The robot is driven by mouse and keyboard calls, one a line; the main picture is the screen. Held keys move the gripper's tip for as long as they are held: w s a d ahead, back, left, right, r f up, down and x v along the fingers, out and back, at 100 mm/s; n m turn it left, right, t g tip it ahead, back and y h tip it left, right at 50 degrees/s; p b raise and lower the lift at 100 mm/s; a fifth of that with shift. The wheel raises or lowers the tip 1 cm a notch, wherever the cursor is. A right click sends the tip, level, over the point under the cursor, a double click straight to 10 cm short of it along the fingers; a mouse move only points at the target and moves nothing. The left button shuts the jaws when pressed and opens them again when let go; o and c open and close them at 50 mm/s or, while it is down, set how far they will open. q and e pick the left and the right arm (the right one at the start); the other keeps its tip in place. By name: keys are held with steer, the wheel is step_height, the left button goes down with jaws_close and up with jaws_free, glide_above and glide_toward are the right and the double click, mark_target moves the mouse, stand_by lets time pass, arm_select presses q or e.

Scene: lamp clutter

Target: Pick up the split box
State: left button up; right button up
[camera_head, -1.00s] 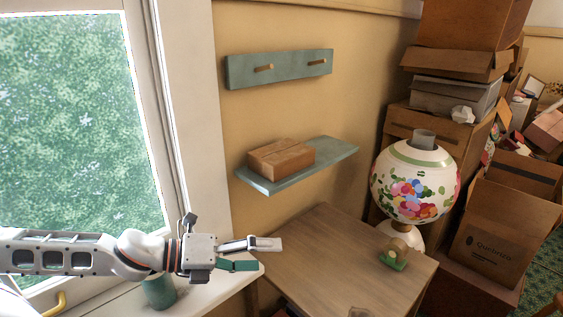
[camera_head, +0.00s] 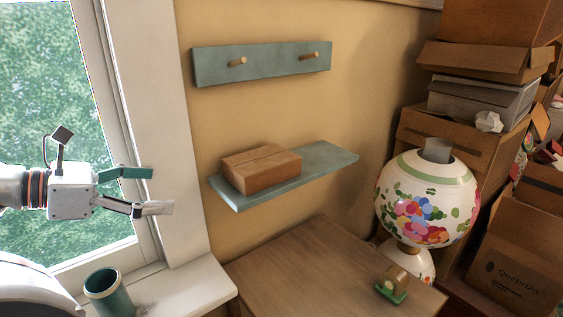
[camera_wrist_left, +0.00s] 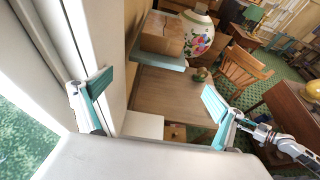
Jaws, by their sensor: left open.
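The split box is a brown cardboard box (camera_head: 261,168) with a seam along its top. It lies on the teal wall shelf (camera_head: 327,160), towards the shelf's left end. It also shows in the left wrist view (camera_wrist_left: 162,34), at the top, beyond the space between my fingers. My left gripper (camera_head: 162,190) is open and empty in front of the window, left of the box and clear of it. Its two teal-padded fingers are spread wide in the wrist view (camera_wrist_left: 157,92). Part of my other arm seems to show at the wrist view's right edge, its jaws unclear.
A teal peg rail (camera_head: 262,63) is on the wall above the shelf. A wooden table (camera_head: 318,268) stands below, with a small green-based object (camera_head: 392,285). A flowered globe lamp (camera_head: 427,200) and stacked cartons (camera_head: 520,268) stand right. A green cup (camera_head: 108,292) is on the windowsill.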

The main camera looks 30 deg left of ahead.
arm_select(q)
steer(key=p, duration=0.2)
glide_toward(255, 160)
steer(key=shift+w+d+f, duration=0.1)
steer(key=shift+w+f, duration=0.05)
steer(key=shift+f, duration=0.45)
steer(key=shift+w+f, duration=0.1)
steer(key=shift+f, duration=0.5)
steer(key=shift+w+d, duration=0.3)
steer(key=shift+w, duration=0.5)
steer(key=shift+w+d, duration=0.3)
steer(key=shift+w, duration=0.45)
steer(key=shift+w+d+f, duration=0.15)
steer(key=shift+w+d, duration=0.05)
steer(key=shift+w, duration=0.35)
steer(key=shift+w+d+b, duration=0.35)
steer(key=shift+w+b, duration=0.15)
steer(key=shift+w, duration=0.25)
arm_select(e)
steer(key=shift+s+a+f+g, duration=0.15)
steer(key=shift+s+a, duration=0.15)
steer(key=shift+s, duration=0.15)
steer(key=shift+s+a+f+g, duration=0.15)
steer(key=shift+s+a, duration=0.1)
steer(key=shift+s, duration=0.2)
